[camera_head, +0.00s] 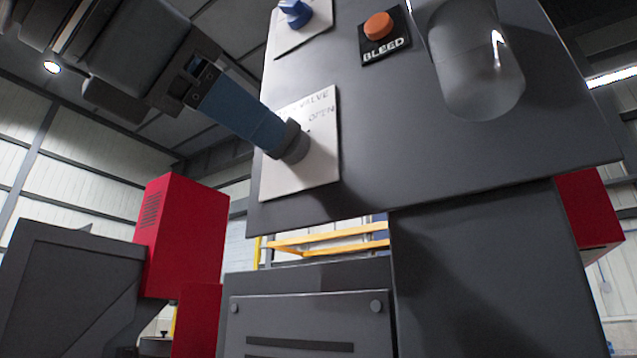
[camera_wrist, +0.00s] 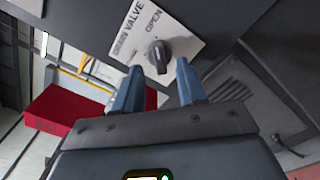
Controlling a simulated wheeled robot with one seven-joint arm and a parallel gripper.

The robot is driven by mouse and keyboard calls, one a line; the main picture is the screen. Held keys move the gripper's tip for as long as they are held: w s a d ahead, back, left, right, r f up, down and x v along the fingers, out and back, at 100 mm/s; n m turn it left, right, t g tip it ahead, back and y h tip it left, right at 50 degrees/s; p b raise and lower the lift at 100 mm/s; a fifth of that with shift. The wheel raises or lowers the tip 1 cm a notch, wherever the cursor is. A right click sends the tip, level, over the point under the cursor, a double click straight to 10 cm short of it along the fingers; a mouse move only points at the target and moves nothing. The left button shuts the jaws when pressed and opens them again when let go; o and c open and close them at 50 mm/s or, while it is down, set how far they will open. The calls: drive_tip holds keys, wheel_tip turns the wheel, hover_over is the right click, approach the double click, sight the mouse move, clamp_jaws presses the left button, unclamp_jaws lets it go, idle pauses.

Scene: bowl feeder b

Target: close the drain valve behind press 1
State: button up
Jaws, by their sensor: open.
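The drain valve is a dark grey knob (camera_wrist: 158,53) on a white plate (camera_wrist: 190,42) lettered DRAIN VALVE and OPEN. In the head view, the knob (camera_head: 294,146) sits on the lower left of a grey panel, partly covered by a finger. My gripper (camera_wrist: 158,68) is open, with its two blue fingers apart. The knob shows between and just beyond the fingertips in the wrist view. In the head view, my gripper (camera_head: 270,138) comes from the upper left and its tip overlaps the knob. I cannot tell whether a finger touches it. The knob's exact setting is unclear.
The grey panel (camera_head: 440,150) also carries a blue knob (camera_head: 295,13) above, an orange button (camera_head: 378,25) marked BLEED, and a clear rounded cylinder (camera_head: 475,70). Red machine housings (camera_head: 183,230) stand behind. A yellow rail (camera_head: 330,240) runs below the panel. Open air lies left of the panel.

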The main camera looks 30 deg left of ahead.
sight(286, 141)
drive_tip(key=shift+w, duration=1.3)
drive_tip(key=shift+d, duration=0.1)
drive_tip(key=shift+c, duration=0.3)
clamp_jaws()
